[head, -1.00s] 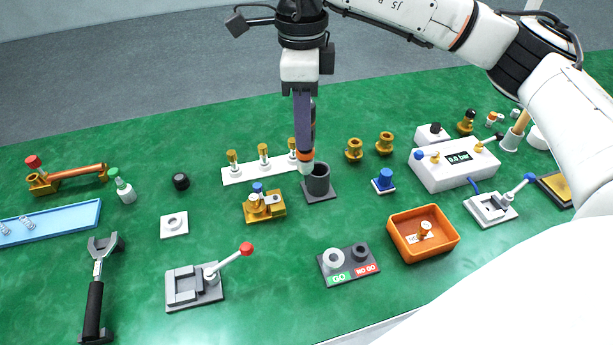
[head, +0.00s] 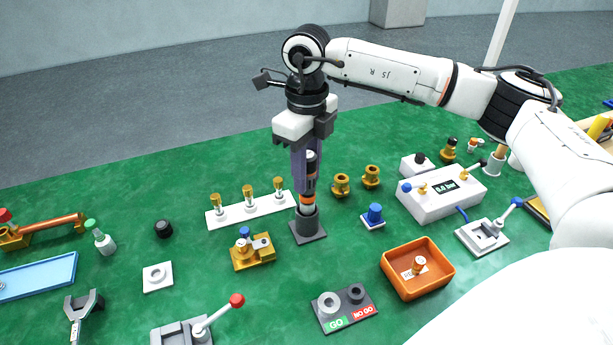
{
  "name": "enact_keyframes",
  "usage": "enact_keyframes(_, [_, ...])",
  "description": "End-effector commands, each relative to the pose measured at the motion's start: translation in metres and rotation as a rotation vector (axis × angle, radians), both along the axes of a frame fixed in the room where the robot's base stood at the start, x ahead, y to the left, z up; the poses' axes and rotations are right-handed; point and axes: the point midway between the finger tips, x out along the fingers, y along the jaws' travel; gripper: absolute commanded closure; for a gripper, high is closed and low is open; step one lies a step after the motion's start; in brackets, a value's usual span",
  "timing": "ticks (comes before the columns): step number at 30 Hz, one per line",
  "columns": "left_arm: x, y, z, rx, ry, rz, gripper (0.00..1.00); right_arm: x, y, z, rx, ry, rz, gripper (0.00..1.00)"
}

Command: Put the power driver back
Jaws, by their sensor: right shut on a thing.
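The power driver (head: 310,180) is a dark upright tool with orange bands. My right gripper (head: 306,165) is shut on it from above. The driver stands upright over the dark grey holder (head: 308,228), a round cup on a square base. The driver's lower end meets the cup's mouth and looks to be inside it; how deep is hidden. My left gripper is not in view.
A white strip with brass valves (head: 222,216) lies just left of the holder, and a brass fixture (head: 252,253) stands at its front left. Brass fittings (head: 341,185), a blue-topped part (head: 374,215) and an orange bin (head: 417,269) are to the right.

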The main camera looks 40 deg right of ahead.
Motion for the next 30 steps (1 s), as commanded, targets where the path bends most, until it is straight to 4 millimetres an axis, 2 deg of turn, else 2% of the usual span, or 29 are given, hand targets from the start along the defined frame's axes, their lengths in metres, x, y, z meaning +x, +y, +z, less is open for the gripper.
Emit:
enact_keyframes(3, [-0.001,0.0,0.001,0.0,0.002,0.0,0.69,0.0,0.0,-0.012,0.001,-0.001,0.001,1.0])
enact_keyframes(14, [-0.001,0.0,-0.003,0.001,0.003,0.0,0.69,0.0,0.0,-0.017,0.001,-0.002,0.002,1.0])
enact_keyframes(15, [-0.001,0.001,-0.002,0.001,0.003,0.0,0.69,0.0,0.0,-0.016,0.0,0.0,0.002,0.67])
enact_keyframes(17, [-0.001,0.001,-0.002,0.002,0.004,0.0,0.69,0.0,0.0,-0.016,0.0,0.0,0.002,0.57])
enact_keyframes(26, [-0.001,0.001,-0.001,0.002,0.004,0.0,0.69,0.0,0.0,-0.015,0.0,-0.001,0.002,0.55])
enact_keyframes(30, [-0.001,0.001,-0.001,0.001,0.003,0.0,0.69,0.001,0.001,-0.005,0.001,-0.003,0.002,0.55])
